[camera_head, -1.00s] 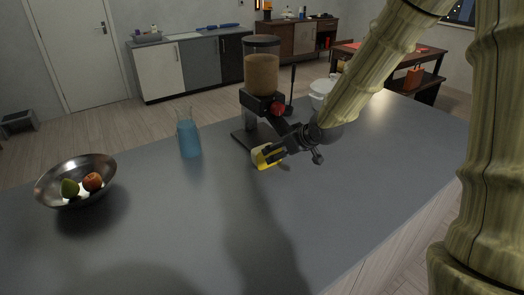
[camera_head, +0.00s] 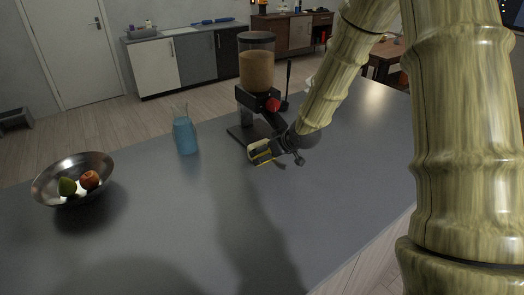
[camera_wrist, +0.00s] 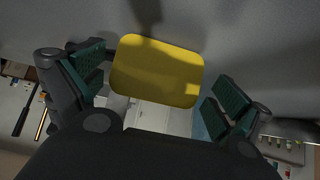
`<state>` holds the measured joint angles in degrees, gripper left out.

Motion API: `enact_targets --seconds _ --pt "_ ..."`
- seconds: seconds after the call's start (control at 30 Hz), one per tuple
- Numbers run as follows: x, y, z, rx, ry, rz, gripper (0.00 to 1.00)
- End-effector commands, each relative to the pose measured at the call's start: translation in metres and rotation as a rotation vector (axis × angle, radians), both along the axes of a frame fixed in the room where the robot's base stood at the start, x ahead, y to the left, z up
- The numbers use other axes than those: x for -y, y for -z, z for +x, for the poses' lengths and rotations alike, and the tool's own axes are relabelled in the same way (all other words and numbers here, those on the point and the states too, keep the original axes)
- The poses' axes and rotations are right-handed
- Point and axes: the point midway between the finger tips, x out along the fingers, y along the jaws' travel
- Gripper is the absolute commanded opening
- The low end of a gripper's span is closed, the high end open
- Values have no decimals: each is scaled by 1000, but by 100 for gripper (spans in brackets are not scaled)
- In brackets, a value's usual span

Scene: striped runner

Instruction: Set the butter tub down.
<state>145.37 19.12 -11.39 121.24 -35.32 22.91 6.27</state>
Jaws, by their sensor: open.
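The butter tub (camera_wrist: 158,72) shows its flat yellow face between the two green-padded fingers in the wrist view. My gripper (camera_wrist: 157,84) is open around it, with one finger at each side and a narrow gap beside the tub. In the head view my gripper (camera_head: 262,152) is low over the grey counter (camera_head: 190,215), in front of the dispenser. There the tub is mostly hidden by the fingers, and I cannot tell exactly how its underside meets the counter.
A grain dispenser (camera_head: 257,68) with a red knob stands close behind my gripper. A blue flask (camera_head: 185,136) stands to its left. A metal bowl (camera_head: 50,190) with fruit is at the far left. The counter's front middle is clear.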

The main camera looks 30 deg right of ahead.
Motion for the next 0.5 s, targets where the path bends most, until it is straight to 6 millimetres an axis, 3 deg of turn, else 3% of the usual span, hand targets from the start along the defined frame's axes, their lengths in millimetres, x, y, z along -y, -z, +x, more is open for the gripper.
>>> enact_targets --seconds 0.5 --pt "-2 24 22 0 1 0 100"
